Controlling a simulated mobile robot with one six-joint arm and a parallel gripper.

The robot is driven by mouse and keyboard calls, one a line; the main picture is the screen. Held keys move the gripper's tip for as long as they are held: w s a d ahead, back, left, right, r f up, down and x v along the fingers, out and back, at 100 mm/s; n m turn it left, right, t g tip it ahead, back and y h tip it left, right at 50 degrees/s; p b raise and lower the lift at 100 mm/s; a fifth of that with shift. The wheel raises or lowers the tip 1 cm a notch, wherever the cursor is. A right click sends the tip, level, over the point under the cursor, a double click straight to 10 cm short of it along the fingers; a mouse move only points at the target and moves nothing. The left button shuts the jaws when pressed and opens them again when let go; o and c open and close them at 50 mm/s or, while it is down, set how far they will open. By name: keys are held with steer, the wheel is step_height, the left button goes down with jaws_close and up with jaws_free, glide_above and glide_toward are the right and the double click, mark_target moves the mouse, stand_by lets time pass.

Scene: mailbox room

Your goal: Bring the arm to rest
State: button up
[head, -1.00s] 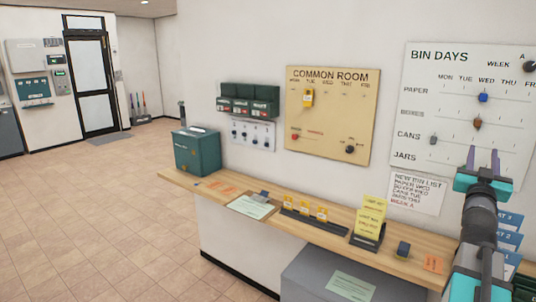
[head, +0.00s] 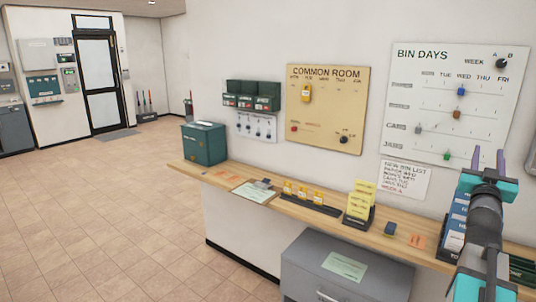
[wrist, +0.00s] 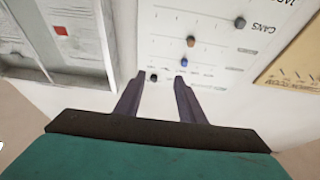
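My gripper (head: 488,160) is at the right of the head view, its two dark purple fingers pointing up, apart from each other and with nothing between them. In the wrist view my gripper (wrist: 159,78) is open and empty, with a clear gap between the fingers. The white BIN DAYS board (head: 450,75) is on the wall beyond it. Coloured knobs sit along its rows. In the wrist view the board (wrist: 215,50) appears upside down past the fingertips. I cannot tell the exact distance from fingers to wall.
A wooden counter (head: 330,218) runs along the wall, holding a green box (head: 203,145), a yellow card holder (head: 359,203) and blue leaflets (head: 457,222) near my arm. A grey cabinet (head: 345,270) stands below. The tiled floor (head: 110,215) at left is clear.

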steer(key=w+a+f+n+g+y, duration=0.1)
steer(key=w+a+f+g+y, duration=0.15)
steer(key=w+a+f, duration=0.65)
steer(key=w+a+f+n+g+y, duration=0.15)
steer(key=a+f+y, duration=0.25)
steer(key=f, duration=1.1)
steer(key=s+a+f+n+g+y, duration=0.1)
steer(key=a+f+g+y, duration=0.2)
steer(key=a+f, duration=0.85)
steer(key=s+a+f+n+g+y, duration=0.1)
steer(key=a+f+n+g+y, duration=0.15)
steer(key=a+f, duration=0.9)
steer(key=s+a+f+n+g+y, duration=0.2)
steer(key=s+a+f+g, duration=0.6)
steer(key=s+a+f, duration=0.9)
steer(key=s+d+f+g, duration=0.1)
steer(key=s+f+g, duration=0.1)
steer(key=s+f, duration=0.8)
steer(key=s+d+f+g, duration=0.1)
steer(key=s+f+g, duration=0.2)
steer(key=s+f, duration=0.6)
steer(key=s, duration=0.6)
steer(key=shift+s+f, duration=0.35)
steer(key=shift+s, duration=0.05)
